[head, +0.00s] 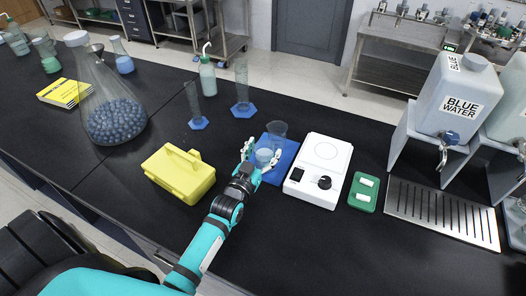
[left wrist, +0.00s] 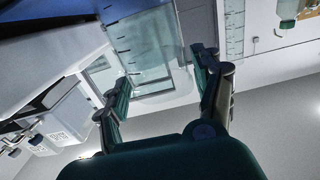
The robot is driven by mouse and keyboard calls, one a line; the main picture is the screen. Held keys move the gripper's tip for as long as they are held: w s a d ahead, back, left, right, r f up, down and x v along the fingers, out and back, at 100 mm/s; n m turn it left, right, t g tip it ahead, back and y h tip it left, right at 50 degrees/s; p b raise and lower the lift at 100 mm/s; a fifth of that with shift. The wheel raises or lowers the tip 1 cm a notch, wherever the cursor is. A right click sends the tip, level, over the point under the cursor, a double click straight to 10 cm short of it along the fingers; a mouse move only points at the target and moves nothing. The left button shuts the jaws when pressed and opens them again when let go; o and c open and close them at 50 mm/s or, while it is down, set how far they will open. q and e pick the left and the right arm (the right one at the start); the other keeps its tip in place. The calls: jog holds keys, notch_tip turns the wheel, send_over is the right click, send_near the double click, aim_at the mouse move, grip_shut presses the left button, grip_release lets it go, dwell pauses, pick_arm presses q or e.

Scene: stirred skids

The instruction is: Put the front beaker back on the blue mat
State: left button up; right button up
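The front beaker (head: 263,156), small and clear, is between the fingers of my left gripper (head: 261,161), over the front left part of the blue mat (head: 284,161). Whether its base touches the mat is hidden. A second, taller clear beaker (head: 278,130) stands just behind it. In the left wrist view the fingers of my left gripper (left wrist: 163,75) are spread apart, with clear graduated glass (left wrist: 140,45) seen between and beyond them. I cannot tell whether the fingers press on the front beaker. My right gripper is in neither view.
A white hotplate (head: 320,170) stands close right of the mat, with a green block (head: 364,191) beyond. A yellow case (head: 179,174) sits left of my gripper. Two cylinders (head: 242,88) (head: 194,103) on blue bases and a large flask (head: 112,118) stand further back left.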

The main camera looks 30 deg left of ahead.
pick_arm(q)
jog(key=shift+o, duration=1)
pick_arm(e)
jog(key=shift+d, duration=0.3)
pick_arm(q)
jog(key=shift+r, duration=0.25)
jog(key=s, duration=0.3)
jog(key=s+b, duration=0.1)
jog(key=s, duration=0.3)
jog(key=s+b, duration=0.1)
jog(key=s, duration=0.2)
jog(key=shift+s+d+f, duration=0.2)
jog(key=shift+s+d, duration=0.1)
jog(key=shift+d, duration=0.05)
jog(key=shift+s+r, duration=0.15)
jog(key=shift+s, duration=0.55)
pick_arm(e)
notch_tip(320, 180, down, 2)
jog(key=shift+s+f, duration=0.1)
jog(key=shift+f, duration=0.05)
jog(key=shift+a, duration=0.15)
